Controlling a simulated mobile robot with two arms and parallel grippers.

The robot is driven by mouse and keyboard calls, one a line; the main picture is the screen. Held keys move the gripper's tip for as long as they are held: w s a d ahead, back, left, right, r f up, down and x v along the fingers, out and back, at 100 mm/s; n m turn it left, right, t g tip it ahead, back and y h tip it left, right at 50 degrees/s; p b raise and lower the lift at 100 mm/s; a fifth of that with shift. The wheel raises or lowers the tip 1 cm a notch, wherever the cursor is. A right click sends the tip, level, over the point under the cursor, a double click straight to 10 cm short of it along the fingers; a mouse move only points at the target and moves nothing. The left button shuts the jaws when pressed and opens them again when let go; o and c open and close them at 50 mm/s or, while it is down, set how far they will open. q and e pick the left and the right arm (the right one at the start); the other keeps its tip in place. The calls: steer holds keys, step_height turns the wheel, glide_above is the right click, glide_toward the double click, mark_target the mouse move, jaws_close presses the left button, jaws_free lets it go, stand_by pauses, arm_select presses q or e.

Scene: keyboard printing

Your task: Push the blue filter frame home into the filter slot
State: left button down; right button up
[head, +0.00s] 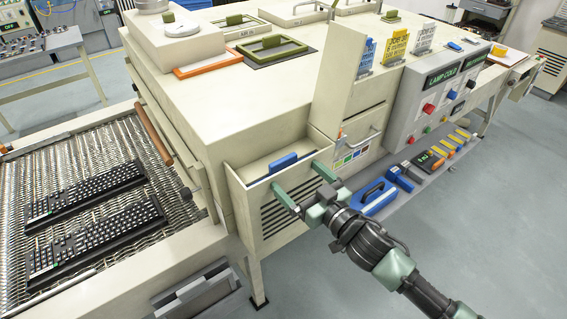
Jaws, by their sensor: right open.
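A blue bar-shaped grip (284,162) shows at the top opening of the cream vented box (280,222) on the machine's front side. It looks like the top of the blue filter frame in the filter slot. The rest of the frame is hidden inside the box, and I cannot tell how deep it sits. My right gripper (297,175) is open, its two green fingers spread just in front of and below the blue grip. Nothing is between the fingers, and contact with the box or grip cannot be told. My left gripper is not in view.
A ledge on the right holds a blue handled tool (373,197) and several small items. An upright cream panel (345,82) stands right of the box. Two black keyboards (95,240) lie on the mesh conveyor (120,150) at left. The floor in front is clear.

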mark_target(277, 158)
steer(key=shift+w+a, duration=0.2)
steer(key=shift+w, duration=0.1)
steer(key=shift+w+a+r, duration=0.1)
steer(key=shift+w+a, duration=0.1)
steer(key=shift+w, duration=0.1)
steer(key=p+x, duration=0.1)
steer(key=x, duration=0.5)
steer(key=shift+w+a+p, duration=0.25)
steer(key=shift+p, duration=0.15)
jaws_close()
steer(key=shift+f, duration=0.25)
